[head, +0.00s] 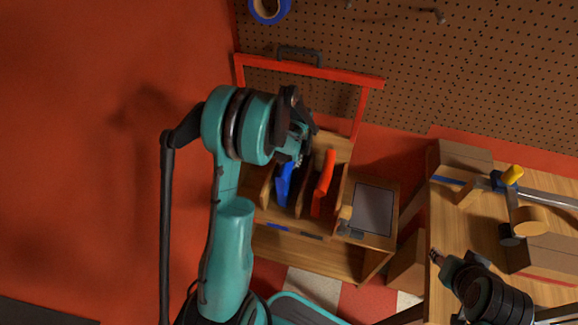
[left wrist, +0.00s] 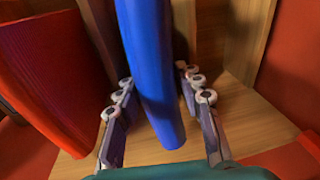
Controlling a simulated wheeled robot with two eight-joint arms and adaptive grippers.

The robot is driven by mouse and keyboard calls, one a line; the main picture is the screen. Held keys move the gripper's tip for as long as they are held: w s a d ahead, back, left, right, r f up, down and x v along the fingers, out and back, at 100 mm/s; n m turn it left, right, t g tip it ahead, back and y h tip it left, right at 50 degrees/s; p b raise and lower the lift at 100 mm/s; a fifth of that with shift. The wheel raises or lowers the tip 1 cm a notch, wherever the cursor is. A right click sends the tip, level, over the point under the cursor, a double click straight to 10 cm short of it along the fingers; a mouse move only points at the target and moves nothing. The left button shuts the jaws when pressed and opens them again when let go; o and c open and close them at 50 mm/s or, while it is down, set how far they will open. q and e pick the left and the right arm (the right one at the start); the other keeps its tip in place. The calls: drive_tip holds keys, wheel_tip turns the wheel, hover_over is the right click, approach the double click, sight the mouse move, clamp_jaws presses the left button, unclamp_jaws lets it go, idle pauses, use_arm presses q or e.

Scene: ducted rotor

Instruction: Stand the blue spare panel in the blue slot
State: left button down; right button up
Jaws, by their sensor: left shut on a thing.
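The blue spare panel (head: 284,184) stands between wooden dividers in the rack, below my left gripper (head: 297,155). In the left wrist view the panel (left wrist: 150,70) runs between the two fingers of my left gripper (left wrist: 157,78), which is shut on it. A blue strip (head: 278,227) marks the rack's front edge below the panel. I cannot tell whether the panel's lower edge rests on the slot floor. My right gripper (head: 440,259) is at lower right, away from the rack; its jaw opening is unclear.
A red panel (head: 323,184) stands to the right of the blue one, and close by in the left wrist view (left wrist: 45,80). A grey plate (head: 373,208) lies on the wooden top at right. A red frame (head: 320,72) rises behind. A cluttered workbench (head: 448,215) stands at far right.

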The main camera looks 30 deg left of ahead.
use_arm(q)
drive_tip(key=shift+f, duration=0.7)
drive_tip(key=shift+f, duration=0.1)
drive_tip(key=c, duration=1)
unclamp_jaws()
